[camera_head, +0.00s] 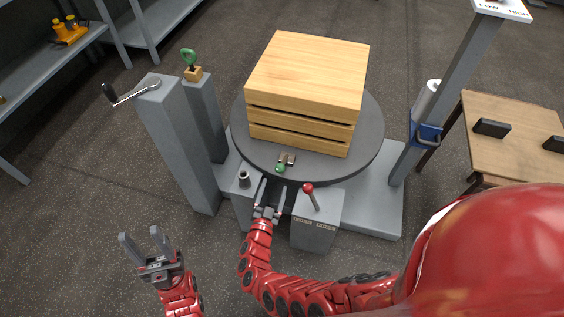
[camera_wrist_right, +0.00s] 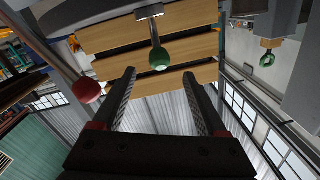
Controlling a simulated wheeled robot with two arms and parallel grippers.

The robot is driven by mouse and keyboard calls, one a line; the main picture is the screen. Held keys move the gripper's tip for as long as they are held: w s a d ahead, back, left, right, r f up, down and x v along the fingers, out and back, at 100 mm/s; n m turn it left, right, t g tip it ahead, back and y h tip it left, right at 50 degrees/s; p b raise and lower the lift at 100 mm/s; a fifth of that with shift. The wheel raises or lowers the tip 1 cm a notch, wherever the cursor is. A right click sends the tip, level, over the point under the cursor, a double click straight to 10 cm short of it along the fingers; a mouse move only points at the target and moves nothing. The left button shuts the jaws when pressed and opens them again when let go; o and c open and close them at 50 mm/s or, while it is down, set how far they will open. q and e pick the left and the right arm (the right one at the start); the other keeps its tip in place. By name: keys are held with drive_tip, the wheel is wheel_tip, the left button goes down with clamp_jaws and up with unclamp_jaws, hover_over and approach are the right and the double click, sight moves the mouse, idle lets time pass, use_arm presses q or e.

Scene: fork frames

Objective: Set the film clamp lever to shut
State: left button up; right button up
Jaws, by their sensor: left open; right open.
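The film clamp lever is most likely the short metal lever with a green knob (camera_head: 280,168) at the near rim of the round grey turntable (camera_head: 366,150). In the right wrist view its green ball (camera_wrist_right: 159,60) shows at the end of a metal shaft, between the fingertips or just beyond them. My right gripper (camera_head: 272,188) is open and empty, just short of the green knob. I cannot tell whether it touches the knob. My left gripper (camera_head: 142,238) is open and empty, low on the left, away from the machine.
A red-knobbed lever (camera_head: 308,188) on a grey box (camera_head: 318,222) stands close right of my right gripper. A wooden crate (camera_head: 306,80) sits on the turntable. A crank post (camera_head: 180,140) and a green-ringed post (camera_head: 190,62) stand left; a mast (camera_head: 462,75) stands right.

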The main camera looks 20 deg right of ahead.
drive_tip(key=b+x, duration=0.2)
drive_tip(key=x, duration=0.9)
drive_tip(key=shift+w+d+r+b, duration=0.1)
drive_tip(key=shift+w+d+b, duration=0.3)
drive_tip(key=shift+w, duration=0.1)
clamp_jaws()
idle(0.6)
